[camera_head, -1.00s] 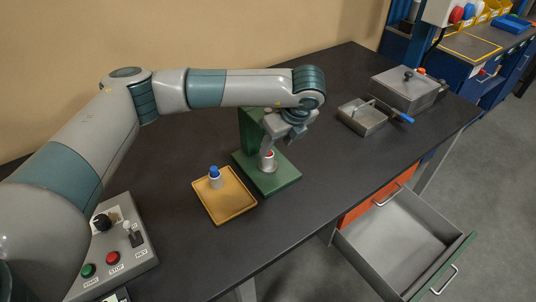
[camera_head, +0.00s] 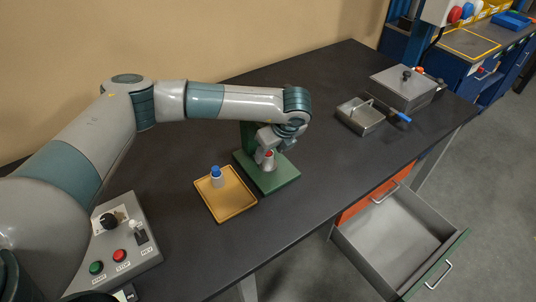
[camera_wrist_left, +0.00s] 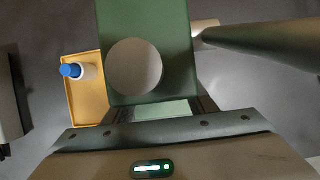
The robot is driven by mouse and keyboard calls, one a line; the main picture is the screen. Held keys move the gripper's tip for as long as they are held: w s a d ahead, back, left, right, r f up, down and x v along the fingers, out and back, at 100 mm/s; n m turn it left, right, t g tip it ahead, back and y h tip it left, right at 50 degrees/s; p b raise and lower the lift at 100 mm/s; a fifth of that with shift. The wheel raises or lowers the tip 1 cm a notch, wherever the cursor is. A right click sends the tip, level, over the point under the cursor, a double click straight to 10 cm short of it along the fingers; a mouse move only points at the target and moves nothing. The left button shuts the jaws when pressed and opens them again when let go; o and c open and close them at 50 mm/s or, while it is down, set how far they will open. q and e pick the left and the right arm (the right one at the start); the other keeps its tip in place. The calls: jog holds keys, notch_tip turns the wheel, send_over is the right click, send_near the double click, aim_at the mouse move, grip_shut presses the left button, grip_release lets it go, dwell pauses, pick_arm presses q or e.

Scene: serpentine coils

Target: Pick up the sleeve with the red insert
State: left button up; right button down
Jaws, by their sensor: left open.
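The sleeve with the red insert (camera_head: 268,161) is a small light-grey cylinder with a red top. It stands upright on the base of the green stand (camera_head: 283,178). My left gripper (camera_head: 273,147) is open, with its fingers pointing down close at the sleeve's top. I cannot tell whether the fingers straddle or touch it. In the left wrist view the green stand (camera_wrist_left: 180,45) fills the middle, with a pale round face (camera_wrist_left: 135,67) on it. The red insert does not show there. My right gripper is out of view.
A second sleeve with a blue insert (camera_head: 216,177) stands on the yellow tray (camera_head: 236,206), left of the stand. A control box (camera_head: 118,248) is at front left. A metal box (camera_head: 403,92) and a small metal tray (camera_head: 361,121) are at back right. A drawer (camera_head: 395,232) hangs open.

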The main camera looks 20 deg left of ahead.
pick_arm(q)
jog(key=shift+x, duration=0.95)
jog(key=c, duration=1.2)
